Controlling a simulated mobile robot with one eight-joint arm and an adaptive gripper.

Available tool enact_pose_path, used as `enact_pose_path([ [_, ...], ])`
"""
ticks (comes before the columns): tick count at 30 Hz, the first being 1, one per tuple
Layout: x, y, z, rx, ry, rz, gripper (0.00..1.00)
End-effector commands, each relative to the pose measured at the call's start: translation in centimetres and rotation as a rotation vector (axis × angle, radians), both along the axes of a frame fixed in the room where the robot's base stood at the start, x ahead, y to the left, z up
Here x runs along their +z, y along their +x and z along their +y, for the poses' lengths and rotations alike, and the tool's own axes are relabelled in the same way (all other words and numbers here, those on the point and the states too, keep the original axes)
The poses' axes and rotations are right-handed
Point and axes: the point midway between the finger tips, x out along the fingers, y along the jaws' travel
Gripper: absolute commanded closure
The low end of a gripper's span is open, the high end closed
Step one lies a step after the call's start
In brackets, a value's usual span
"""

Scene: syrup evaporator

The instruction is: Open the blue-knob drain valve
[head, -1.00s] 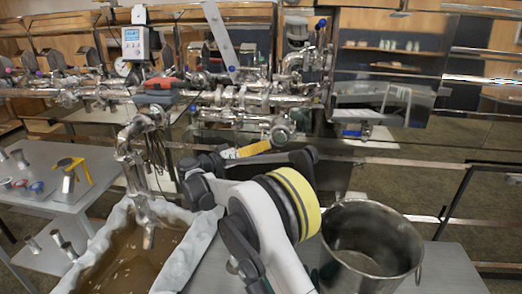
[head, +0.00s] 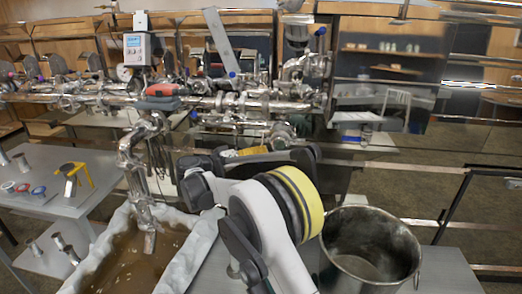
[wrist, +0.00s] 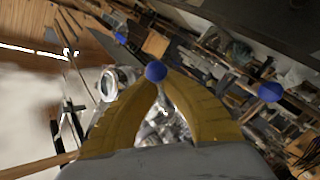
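A blue knob (wrist: 156,71) sits at the tips of my yellow-fingered gripper (wrist: 160,76) in the wrist view. The fingertips are close together and appear closed about the knob, with a thin metal stem showing between the fingers. Two more blue knobs, one upper left (wrist: 120,38) and one right (wrist: 270,92), stand apart from the fingers. In the head view, blue knobs show on the steel pipework, including one above the middle pipe (head: 233,74) and one at upper right (head: 321,31). My arm mostly hides the gripper there; only some yellow shows (head: 255,151).
A metal spout (head: 150,240) hangs over a pale-lined tray (head: 190,262) of brown liquid. A steel bucket (head: 372,222) stands right of my arm. A grey side table (head: 95,165) at left holds small cups and a yellow-handled item (head: 72,168). Steel rails cross the right side.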

Motion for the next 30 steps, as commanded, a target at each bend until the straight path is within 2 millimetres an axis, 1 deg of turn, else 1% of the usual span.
enact_pose_path([
  [1, 0.8, -0.2, 0.0, -0.001, 0.006, 0.029, 1.0],
  [15, 3.5, -1.3, 0.2, -0.002, 0.08, 0.406, 1.0],
  [22, 4.4, -1.4, 0.2, -0.001, 0.105, 0.541, 1.0],
  [30, 4.8, -1.4, 0.2, -0.002, 0.12, 0.622, 1.0],
])
